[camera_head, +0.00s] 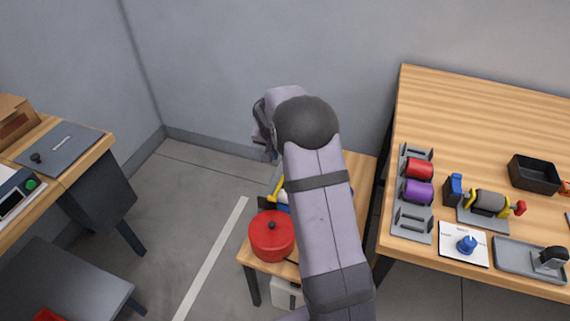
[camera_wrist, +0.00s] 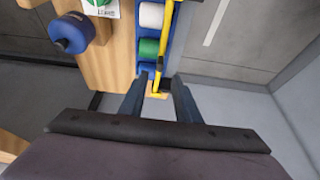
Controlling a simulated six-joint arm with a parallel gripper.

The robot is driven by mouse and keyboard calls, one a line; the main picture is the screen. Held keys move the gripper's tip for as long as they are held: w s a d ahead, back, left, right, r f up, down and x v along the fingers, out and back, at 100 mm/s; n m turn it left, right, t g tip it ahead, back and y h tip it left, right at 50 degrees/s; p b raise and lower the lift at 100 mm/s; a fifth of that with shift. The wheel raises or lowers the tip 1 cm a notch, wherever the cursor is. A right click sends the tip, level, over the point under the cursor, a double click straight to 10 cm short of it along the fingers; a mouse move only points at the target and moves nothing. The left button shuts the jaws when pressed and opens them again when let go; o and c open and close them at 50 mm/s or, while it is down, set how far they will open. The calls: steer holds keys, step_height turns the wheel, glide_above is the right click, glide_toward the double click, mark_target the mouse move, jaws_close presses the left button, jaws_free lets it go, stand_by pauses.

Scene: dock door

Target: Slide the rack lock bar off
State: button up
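The yellow lock bar (camera_wrist: 166,48) runs along the side of a blue rack (camera_wrist: 172,57) in the wrist view. My gripper (camera_wrist: 158,86) is open, with a finger on each side of the bar's near yellow end; I see gaps and cannot confirm contact. In the head view my arm hides most of the rack; a bit of yellow (camera_head: 274,196), perhaps the bar, shows beside it, and my fingers are hidden.
A red pot (camera_head: 271,236) stands on the small wooden table (camera_head: 259,264). A bench (camera_head: 466,98) at right carries a grey rack (camera_head: 413,222) with red and purple cylinders. A wall rises behind. Open floor (camera_head: 200,190) lies left of the small table.

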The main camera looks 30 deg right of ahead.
steer(key=shift+p+x, duration=0.3)
steer(key=shift+x, duration=3.25)
jaws_close()
